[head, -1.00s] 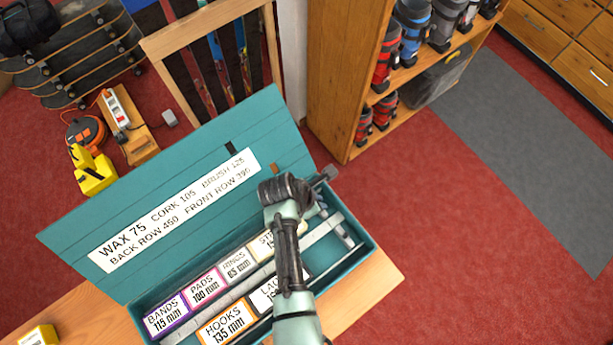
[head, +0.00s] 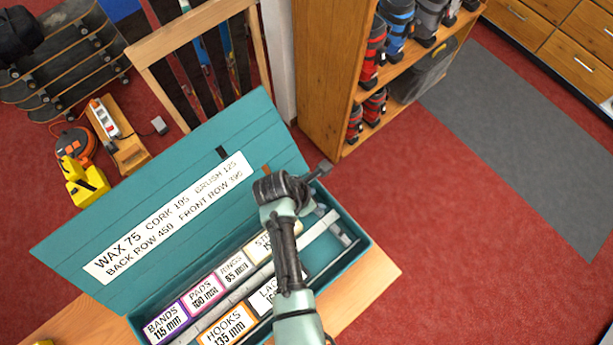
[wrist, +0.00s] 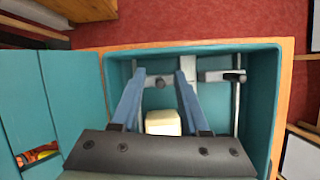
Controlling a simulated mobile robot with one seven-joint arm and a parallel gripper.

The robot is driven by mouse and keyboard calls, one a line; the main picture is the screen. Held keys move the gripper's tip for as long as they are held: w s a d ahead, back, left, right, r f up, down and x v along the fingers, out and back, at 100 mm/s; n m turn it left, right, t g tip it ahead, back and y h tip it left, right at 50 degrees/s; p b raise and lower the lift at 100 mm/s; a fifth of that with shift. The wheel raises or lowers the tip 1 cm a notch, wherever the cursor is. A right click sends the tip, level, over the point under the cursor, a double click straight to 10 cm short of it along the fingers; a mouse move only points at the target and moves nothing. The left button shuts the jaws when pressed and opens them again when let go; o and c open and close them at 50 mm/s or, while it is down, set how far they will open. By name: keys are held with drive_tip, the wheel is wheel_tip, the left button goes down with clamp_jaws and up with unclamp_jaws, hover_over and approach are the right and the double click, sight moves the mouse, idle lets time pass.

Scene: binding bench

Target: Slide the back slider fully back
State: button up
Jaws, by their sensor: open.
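The teal box (head: 362,246) lies open on a wooden bench, with two rows of labelled blocks. In the wrist view, the back slider (wrist: 152,82), a grey crosspiece with a dark knob, is in the row nearer the lid. My gripper (wrist: 160,76) is open, its two blue fingers on either side of that knob; I cannot tell whether they touch it. A cream block (wrist: 162,122) is below the knob in the picture. The front slider (wrist: 215,76), with its own dark knob, is to the right. In the head view my wrist hides much of the box's right end.
The raised lid (head: 180,180) with a white lettered label stands along the box's back side. A grey divider (head: 318,228) runs between the rows. A wooden shelf (head: 325,80) with boots stands behind.

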drive_tip(key=v, duration=1.2)
drive_tip(key=w+a+r+m+t+y+b, duration=0.15)
drive_tip(key=w+r+m+t, duration=0.4)
drive_tip(key=w+r, duration=0.55)
drive_tip(key=w+r+m+t+y+b, duration=0.1)
drive_tip(key=w+r+m+t, duration=0.25)
drive_tip(key=r, duration=0.55)
drive_tip(key=w+r+m+t+b, duration=0.1)
drive_tip(key=w+r+m+t, duration=0.2)
drive_tip(key=r, duration=0.6)
wheel_tip(320, 180, up, 12)
drive_tip(key=m+t, duration=0.3)
drive_tip(key=t, duration=0.1)
drive_tip(key=s+r+m+t+b, duration=0.1)
drive_tip(key=s+r+m+t, duration=0.3)
drive_tip(key=s+r, duration=0.3)
drive_tip(key=s+d+r+m+t+y+b, duration=0.1)
drive_tip(key=s+r+m+t, duration=0.3)
drive_tip(key=r, duration=1)
drive_tip(key=s+t, duration=0.1)
drive_tip(key=s, duration=0.2)
drive_tip(key=shift+s+d+r, duration=0.25)
drive_tip(key=shift+d+r, duration=0.1)
drive_tip(key=shift+r, duration=0.05)
